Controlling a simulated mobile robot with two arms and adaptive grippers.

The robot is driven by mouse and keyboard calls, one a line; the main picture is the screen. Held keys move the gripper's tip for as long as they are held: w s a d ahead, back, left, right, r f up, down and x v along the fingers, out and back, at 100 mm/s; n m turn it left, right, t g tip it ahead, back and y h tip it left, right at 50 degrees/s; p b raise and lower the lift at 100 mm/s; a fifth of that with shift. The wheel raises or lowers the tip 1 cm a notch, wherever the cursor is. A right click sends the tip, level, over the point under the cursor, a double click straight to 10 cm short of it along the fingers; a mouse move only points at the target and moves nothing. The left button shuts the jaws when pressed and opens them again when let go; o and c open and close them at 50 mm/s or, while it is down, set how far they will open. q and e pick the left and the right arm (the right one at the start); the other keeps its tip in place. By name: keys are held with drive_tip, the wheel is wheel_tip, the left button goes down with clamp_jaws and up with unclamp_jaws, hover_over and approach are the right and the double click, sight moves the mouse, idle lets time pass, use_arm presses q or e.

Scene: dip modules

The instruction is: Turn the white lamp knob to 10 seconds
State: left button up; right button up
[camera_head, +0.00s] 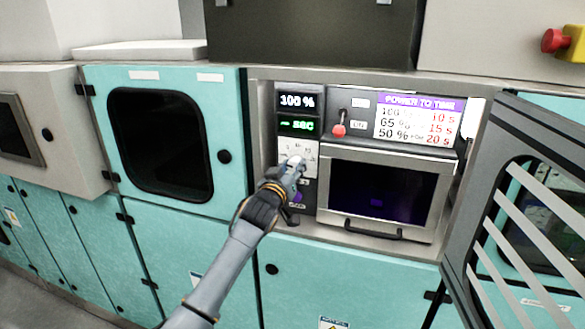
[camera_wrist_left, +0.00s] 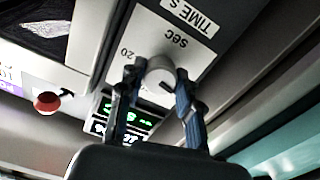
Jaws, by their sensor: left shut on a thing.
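The white lamp knob (camera_wrist_left: 160,76) sits on a pale dial plate marked "sec" and "20", beside a label that begins "TIME". My left gripper (camera_wrist_left: 157,88) has one finger on each side of the knob and is shut on it. My right gripper is in neither view.
A red-tipped switch (camera_head: 339,130) and a "POWER TO TIME" chart (camera_head: 418,117) are right of the displays. Below them is a dark-windowed drawer (camera_head: 381,201) with a handle. An open slatted door (camera_head: 535,220) stands at the right. A teal cabinet door (camera_head: 228,120) is at the left.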

use_arm(q)
drive_tip(key=m, duration=1.1)
drive_tip(key=shift+m+p, duration=0.3)
drive_tip(key=shift+m, duration=1.8)
drive_tip(key=o, duration=1.1)
drive_tip(key=shift+o, duration=0.2)
